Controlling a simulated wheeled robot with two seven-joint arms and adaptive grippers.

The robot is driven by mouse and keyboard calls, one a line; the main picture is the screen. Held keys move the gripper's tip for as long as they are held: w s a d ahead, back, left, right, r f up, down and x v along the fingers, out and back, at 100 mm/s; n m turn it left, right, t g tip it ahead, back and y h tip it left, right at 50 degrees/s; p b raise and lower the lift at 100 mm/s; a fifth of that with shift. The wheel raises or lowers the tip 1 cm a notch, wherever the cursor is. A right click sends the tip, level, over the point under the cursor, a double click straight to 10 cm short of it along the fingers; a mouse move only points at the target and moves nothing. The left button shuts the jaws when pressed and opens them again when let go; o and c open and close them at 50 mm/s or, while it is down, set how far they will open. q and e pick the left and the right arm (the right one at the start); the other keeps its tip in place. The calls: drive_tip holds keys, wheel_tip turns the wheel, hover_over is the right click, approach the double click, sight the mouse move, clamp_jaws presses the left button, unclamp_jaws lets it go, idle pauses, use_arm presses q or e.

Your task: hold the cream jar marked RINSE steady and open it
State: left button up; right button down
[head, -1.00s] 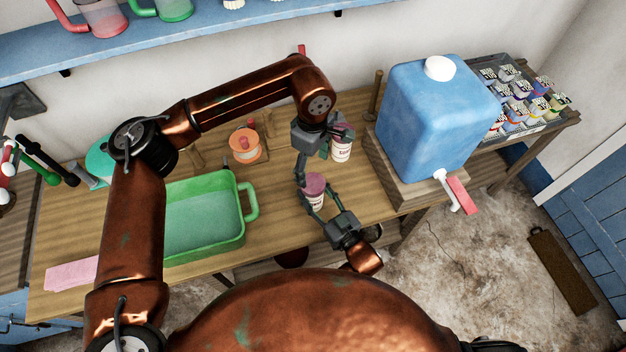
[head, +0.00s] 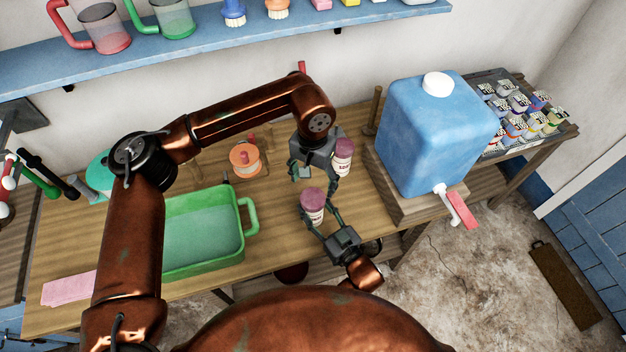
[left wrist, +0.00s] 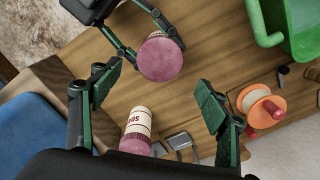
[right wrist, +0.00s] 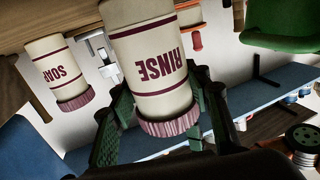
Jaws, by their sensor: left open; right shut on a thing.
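The cream jar marked RINSE (right wrist: 155,60), with its ribbed mauve lid (head: 313,196), stands near the table's front edge, lid on. My right gripper (head: 322,219) is shut on the jar's body from the front; the lettering and both fingers show in the right wrist view. My left gripper (head: 313,178) is open and empty, above and behind the jar. In the left wrist view the lid (left wrist: 160,58) is beyond and to one side of the open fingers. A similar jar marked SOAP (head: 343,158) stands just behind, also lidded, close beside my left gripper.
A green basin (head: 205,228) is left of the jar, with an orange spool (head: 244,158) behind it. A blue water container (head: 432,130) stands right on a wooden block. A rack of small jars (head: 520,115) is at far right. Bare wood lies between basin and jar.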

sight(313, 198)
use_arm(q)
wheel_tip(313, 198, down, 8)
drive_tip(key=shift+r, duration=0.15)
idle(0.3)
